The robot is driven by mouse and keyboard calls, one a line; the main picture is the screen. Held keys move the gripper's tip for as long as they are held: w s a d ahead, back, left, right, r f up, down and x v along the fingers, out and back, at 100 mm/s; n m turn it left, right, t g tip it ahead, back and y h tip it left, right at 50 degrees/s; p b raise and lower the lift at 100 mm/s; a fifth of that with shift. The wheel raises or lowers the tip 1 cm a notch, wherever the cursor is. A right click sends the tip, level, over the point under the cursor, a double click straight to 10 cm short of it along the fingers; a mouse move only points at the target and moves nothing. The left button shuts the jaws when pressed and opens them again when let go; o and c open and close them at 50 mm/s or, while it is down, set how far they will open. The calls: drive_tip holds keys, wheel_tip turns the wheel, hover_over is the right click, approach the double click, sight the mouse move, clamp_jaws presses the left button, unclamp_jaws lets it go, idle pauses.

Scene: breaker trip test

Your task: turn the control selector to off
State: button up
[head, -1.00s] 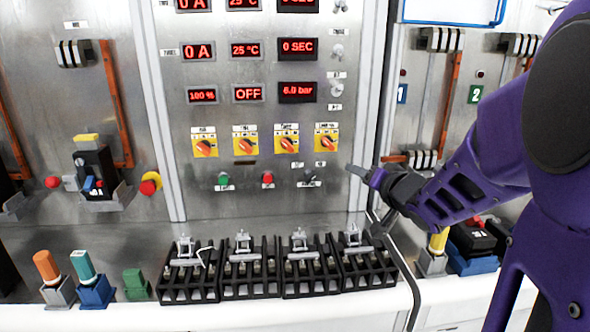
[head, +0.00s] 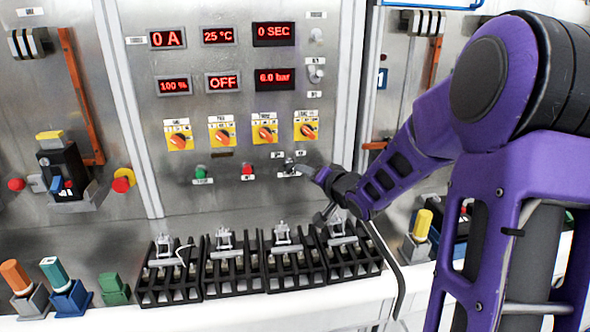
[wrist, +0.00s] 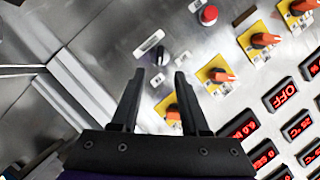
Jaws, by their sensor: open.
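The control selector looks to be the small black knob (head: 289,164) at the lower right of the central metal panel, with small white labels around it. In the wrist view the black knob (wrist: 161,57) appears ahead of and between the open fingertips. Which label its handle points to is too small to tell. My gripper (head: 306,169) is open and empty, coming from the right, with its tips close to the knob in the head view. In the wrist view both dark fingers (wrist: 156,76) are spread, with no visible contact.
A red button (head: 247,169) and a green button (head: 202,172) sit left of the knob. Several orange rotary switches on yellow plates (head: 306,127) are just above. Black terminal blocks (head: 294,270) stand on the ledge below. Red displays (head: 273,80) are higher up.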

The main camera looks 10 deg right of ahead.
sight(291, 167)
drive_tip(key=x, duration=0.7)
drive_tip(key=shift+w, duration=0.2)
drive_tip(key=shift+a, duration=0.1)
clamp_jaws()
